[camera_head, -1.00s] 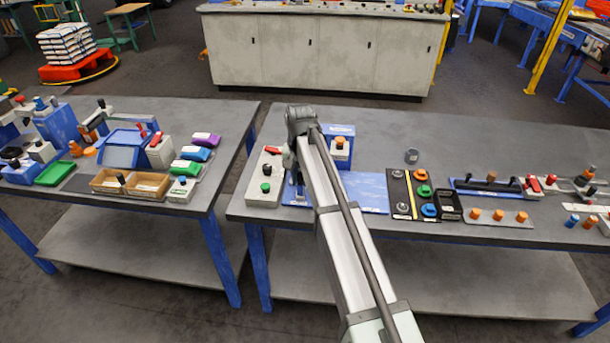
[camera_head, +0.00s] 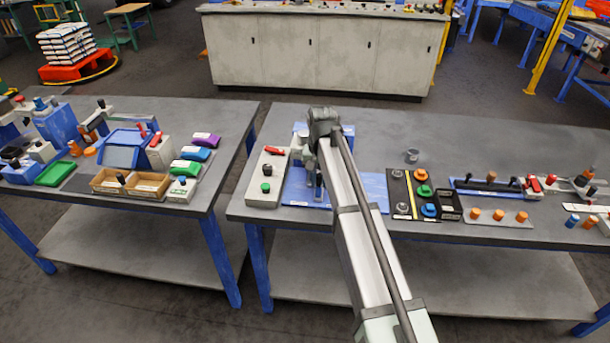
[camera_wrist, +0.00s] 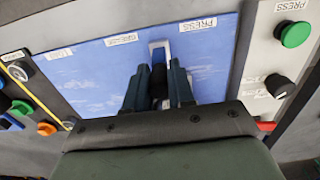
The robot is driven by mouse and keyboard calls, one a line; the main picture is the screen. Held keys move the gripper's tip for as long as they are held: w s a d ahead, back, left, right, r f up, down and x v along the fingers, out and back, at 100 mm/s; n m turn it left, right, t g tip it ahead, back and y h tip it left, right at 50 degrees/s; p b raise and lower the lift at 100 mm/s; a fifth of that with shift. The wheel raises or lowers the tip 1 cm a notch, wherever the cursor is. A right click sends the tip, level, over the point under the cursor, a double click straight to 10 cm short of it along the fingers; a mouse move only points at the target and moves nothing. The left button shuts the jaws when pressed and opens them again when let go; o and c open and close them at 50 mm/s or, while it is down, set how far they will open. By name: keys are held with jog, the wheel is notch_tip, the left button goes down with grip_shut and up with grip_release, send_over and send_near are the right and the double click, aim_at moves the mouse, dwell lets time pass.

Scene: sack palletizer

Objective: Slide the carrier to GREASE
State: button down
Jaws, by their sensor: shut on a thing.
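The blue station plate (camera_head: 373,192) lies on the right table, with white labels along one edge. My gripper (camera_wrist: 158,84) is shut on the dark knob (camera_wrist: 159,78) of the carrier. The carrier's pale, slotted end (camera_wrist: 159,47) shows between the PRESS label and the middle label. In the head view, my arm partly hides the carrier and gripper.
The grey press box (camera_head: 265,180), with a green button and black knob, stands left of the plate. A dark panel (camera_head: 402,205) with coloured knobs stands to its right. A small grey cup (camera_head: 411,156) stands behind. The plate's right part is clear.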

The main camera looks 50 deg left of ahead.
jog(key=shift+w+d, duration=1.85)
jog(key=shift+w, duration=0.05)
jog(key=c, duration=0.8)
grip_release()
jog(key=shift+r, duration=0.2)
jog(key=shift+r, duration=1.95)
jog(key=shift+r, duration=0.25)
notch_tip(320, 180, up, 3)
jog(key=shift+r, duration=0.1)
